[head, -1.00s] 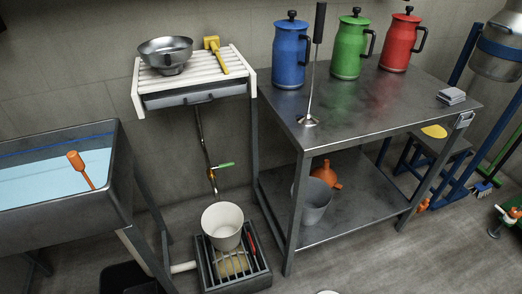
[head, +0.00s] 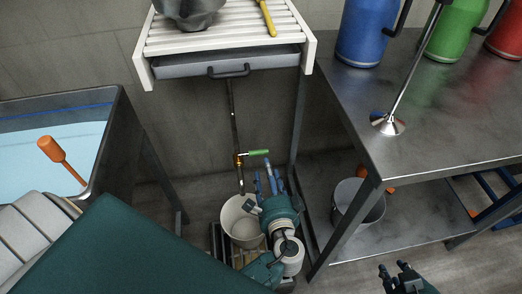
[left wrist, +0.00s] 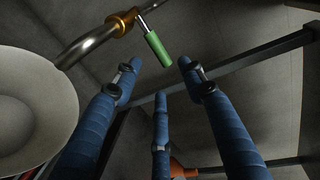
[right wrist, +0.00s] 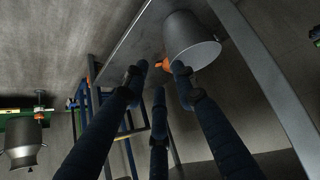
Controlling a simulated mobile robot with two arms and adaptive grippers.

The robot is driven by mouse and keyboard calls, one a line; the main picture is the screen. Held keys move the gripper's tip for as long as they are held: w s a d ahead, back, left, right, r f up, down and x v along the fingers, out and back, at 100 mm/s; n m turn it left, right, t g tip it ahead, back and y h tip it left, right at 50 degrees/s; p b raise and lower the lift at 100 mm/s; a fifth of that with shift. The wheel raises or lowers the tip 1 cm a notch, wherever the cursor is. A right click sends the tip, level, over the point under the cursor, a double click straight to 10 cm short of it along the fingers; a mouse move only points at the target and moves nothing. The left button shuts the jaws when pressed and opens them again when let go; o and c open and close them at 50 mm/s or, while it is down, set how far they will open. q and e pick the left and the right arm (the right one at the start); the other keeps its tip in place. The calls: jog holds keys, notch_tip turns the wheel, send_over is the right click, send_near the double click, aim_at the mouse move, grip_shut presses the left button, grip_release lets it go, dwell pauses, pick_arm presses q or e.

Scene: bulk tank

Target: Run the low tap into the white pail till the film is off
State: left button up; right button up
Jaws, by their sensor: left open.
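The low tap has a brass body (head: 239,160) on a thin pipe and a green lever (head: 258,152) pointing right. Its lever also shows in the left wrist view (left wrist: 157,48). The white pail (head: 232,212) stands upright below the tap. I see no stream, and cannot make out a film. My left gripper (head: 269,178) is open and empty, just below the lever and beside the pail's right rim. In the left wrist view its spread fingers (left wrist: 160,70) point towards the lever, apart from it. My right gripper (head: 396,270) is open and empty, low at the right.
A drawer (head: 180,66) under the slatted white shelf hangs above the tap. The steel table (head: 440,140) stands at the right, with a grey bucket (head: 358,205) on its lower shelf. A basin of pale blue liquid (head: 50,145) stands at the left.

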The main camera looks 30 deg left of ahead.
aim_at(262, 154)
pick_arm(q)
jog(key=shift+b+x, duration=0.7)
jog(key=shift+x, duration=4.2)
pick_arm(e)
jog(key=w+a+r+t+y, duration=0.1)
jog(key=w+a+r+t, duration=0.1)
jog(key=w+r+t, duration=0.2)
jog(key=shift+w+a+r, duration=0.2)
jog(key=shift+w+r, duration=0.8)
jog(key=shift+w, duration=0.25)
pick_arm(q)
jog(key=shift+f, duration=0.1)
grip_shut()
